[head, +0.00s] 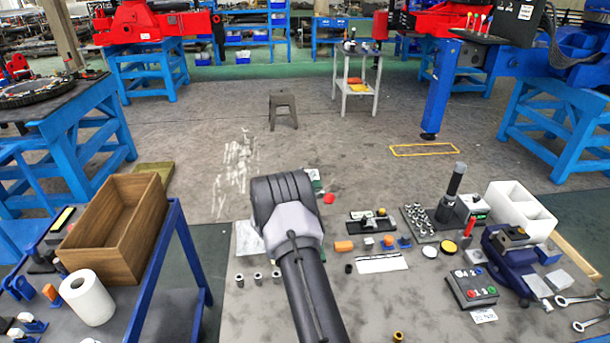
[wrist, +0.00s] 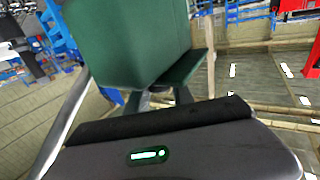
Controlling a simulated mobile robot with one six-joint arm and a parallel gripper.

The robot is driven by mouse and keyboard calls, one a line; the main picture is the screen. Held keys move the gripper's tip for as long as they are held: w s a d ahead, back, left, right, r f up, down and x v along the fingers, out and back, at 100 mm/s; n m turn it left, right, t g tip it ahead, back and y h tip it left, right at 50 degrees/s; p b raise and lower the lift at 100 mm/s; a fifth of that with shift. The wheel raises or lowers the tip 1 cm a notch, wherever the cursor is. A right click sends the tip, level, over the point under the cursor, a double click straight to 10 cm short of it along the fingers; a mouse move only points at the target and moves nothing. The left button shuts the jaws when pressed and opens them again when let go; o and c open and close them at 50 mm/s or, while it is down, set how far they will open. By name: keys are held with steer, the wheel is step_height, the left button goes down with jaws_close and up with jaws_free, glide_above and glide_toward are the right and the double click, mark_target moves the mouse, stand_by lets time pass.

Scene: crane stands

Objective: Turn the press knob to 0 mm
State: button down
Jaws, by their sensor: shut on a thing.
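The press shows as a large green body (wrist: 130,40) filling the upper middle of the wrist view. In the head view my gripper is hidden behind my own wrist.
A control box (head: 470,287), a blue vise (head: 508,258) and several small parts stand on the bench to the right. Small metal cylinders (head: 258,278) stand left of my arm. A wooden box (head: 117,228) and a white roll (head: 88,297) are on the left cart.

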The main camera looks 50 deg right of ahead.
steer(key=shift+f+n+t+y+b, duration=0.15)
steer(key=shift+n+t+y+b, duration=0.25)
steer(key=shift+n+t, duration=0.3)
steer(key=shift+t, duration=0.4)
steer(key=c, duration=1.1)
jaws_free()
steer(key=p+v, duration=0.1)
steer(key=v, duration=1.6)
steer(key=shift+s+a+r+p, duration=0.15)
steer(key=shift+s+r+p, duration=0.1)
steer(key=shift+r+p, duration=0.15)
